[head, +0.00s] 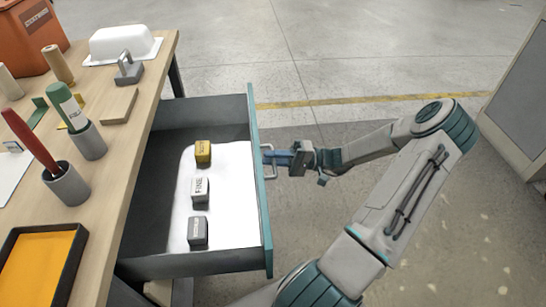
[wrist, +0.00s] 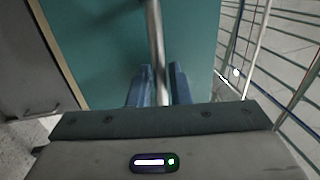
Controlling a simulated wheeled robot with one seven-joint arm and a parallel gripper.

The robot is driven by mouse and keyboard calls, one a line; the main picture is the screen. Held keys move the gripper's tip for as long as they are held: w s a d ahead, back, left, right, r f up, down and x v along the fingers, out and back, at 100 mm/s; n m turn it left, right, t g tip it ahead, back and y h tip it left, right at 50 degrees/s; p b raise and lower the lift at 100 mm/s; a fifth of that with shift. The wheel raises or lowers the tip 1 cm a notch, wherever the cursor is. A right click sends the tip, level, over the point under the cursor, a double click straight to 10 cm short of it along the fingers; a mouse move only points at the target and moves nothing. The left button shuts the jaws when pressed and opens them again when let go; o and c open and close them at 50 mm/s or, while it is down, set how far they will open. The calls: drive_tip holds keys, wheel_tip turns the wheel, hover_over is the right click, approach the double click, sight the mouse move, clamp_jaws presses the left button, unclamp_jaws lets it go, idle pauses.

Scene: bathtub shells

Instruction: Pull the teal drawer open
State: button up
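The teal drawer (head: 260,190) stands well out from the wooden bench, its inside in plain view. Its teal front also fills much of the wrist view (wrist: 95,45). A metal bar handle (head: 268,175) is on the outer face; in the wrist view the handle (wrist: 156,45) runs down between the two blue fingers. My gripper (head: 280,158) reaches the handle from the right, and its fingers (wrist: 159,88) lie close on both sides of the bar, shut on it. The fingertips' contact is partly hidden.
Inside the drawer, a yellow block (head: 203,152) and two grey blocks (head: 199,190) sit on a white liner (head: 235,210). The bench top (head: 115,165) holds cups, a orange bin (head: 30,40) and a tray (head: 35,275).

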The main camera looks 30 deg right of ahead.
drive_tip(key=shift+d, duration=0.1)
drive_tip(key=p+v, duration=0.1)
drive_tip(key=v, duration=1.2)
drive_tip(key=shift+s+d+p, duration=0.1)
drive_tip(key=shift+d+p, duration=0.25)
drive_tip(key=shift+p, duration=0.05)
drive_tip(key=s+a+r+n+g+h+p, duration=0.1)
drive_tip(key=a+r+n+g+h+p, duration=0.1)
drive_tip(key=a+r+g+h+p, duration=1.2)
drive_tip(key=s+a+r+t+h+p, duration=0.1)
drive_tip(key=s+a+r+t+p, duration=0.2)
drive_tip(key=r, duration=0.6)
drive_tip(key=s+a+r+n+t+h+p, duration=0.1)
drive_tip(key=s+a+r+t+h+p, duration=0.1)
drive_tip(key=r, duration=0.8)
drive_tip(key=s+a+r+t+h+p, duration=0.2)
drive_tip(key=s+a+r+t+p, duration=0.2)
drive_tip(key=r, duration=0.5)
drive_tip(key=shift+s+a+r+n+t+p, duration=0.1)
drive_tip(key=shift+s+a+n+t+p, duration=0.15)
drive_tip(key=shift+a, duration=0.25)
drive_tip(key=shift+s+a+r+n+t+p, duration=0.1)
drive_tip(key=shift+s+a+n+t+p, duration=0.05)
drive_tip(key=shift+s+a+p, duration=0.3)
drive_tip(key=shift+w+a+f, duration=0.1)
drive_tip(key=shift+a, duration=0.1)
